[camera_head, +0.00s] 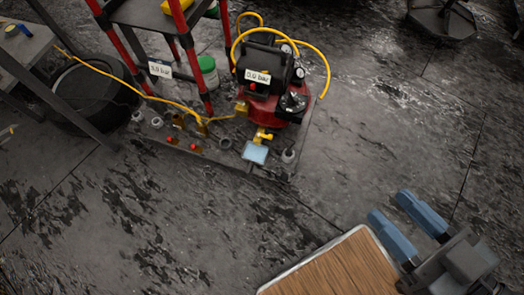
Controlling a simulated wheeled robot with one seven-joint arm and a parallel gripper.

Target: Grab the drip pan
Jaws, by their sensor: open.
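A small light-blue, square, shallow pan (254,152), which looks like the drip pan, sits low at the front of the red compressor, just below a yellow brass valve (262,135). Nothing is holding it. My gripper (392,208) is at the lower right, with two blue fingers spread apart and nothing between them. It points up and left, well apart from the pan, with bare floor showing between them.
The red and black compressor (270,80) has gauges and a yellow hose (322,65). Red-and-black rack posts (190,60), a green-white container (208,72) and a black tyre (92,95) stand left. Small fittings (194,147) lie beside the pan. Floor (350,140) to the right is clear.

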